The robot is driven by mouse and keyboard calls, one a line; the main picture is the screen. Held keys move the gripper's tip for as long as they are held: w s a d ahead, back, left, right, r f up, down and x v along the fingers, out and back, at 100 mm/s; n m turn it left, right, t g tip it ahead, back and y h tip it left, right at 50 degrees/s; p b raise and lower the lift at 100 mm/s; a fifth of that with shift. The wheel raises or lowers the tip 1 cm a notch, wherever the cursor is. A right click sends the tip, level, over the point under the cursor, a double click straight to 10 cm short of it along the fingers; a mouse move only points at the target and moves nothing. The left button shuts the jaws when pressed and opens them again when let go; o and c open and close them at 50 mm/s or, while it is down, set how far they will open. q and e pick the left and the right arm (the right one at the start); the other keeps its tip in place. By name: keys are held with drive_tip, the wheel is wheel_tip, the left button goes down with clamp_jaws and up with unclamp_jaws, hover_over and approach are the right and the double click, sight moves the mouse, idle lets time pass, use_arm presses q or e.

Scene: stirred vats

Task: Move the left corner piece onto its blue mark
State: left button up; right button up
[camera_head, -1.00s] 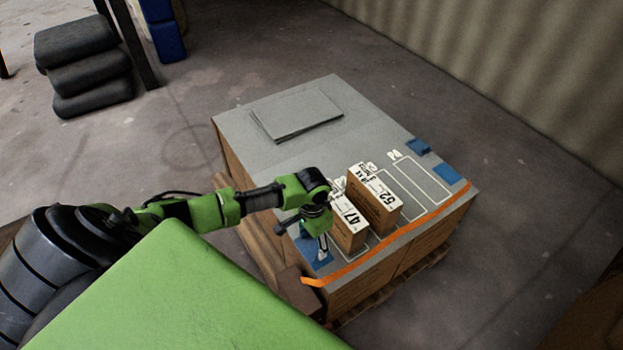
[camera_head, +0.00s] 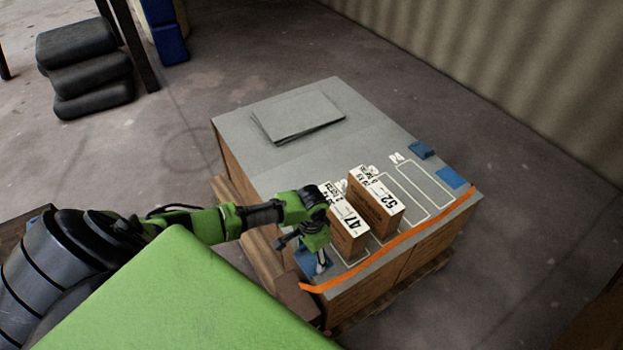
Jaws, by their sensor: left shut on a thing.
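The pallet load's grey top (camera_head: 235,125) has a blue patch (camera_head: 306,262) at its front left corner. My left gripper (camera_head: 321,266) is shut, pointing down at this patch. The left corner piece seems to be in its jaws, but it is small, blue like the mark and partly covered by the fingers. I cannot tell piece from mark there, or whether they touch. On the right, a blue corner piece (camera_head: 421,150) lies behind a flat blue mark (camera_head: 450,177). My right gripper is not in view.
An orange strap (camera_head: 400,244) runs along the front edge. Grey sheets (camera_head: 297,117) lie at the back. White outlines at right are empty.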

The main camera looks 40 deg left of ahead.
use_arm(q)
drive_tip(key=o, duration=1.2)
drive_tip(key=shift+r, duration=0.1)
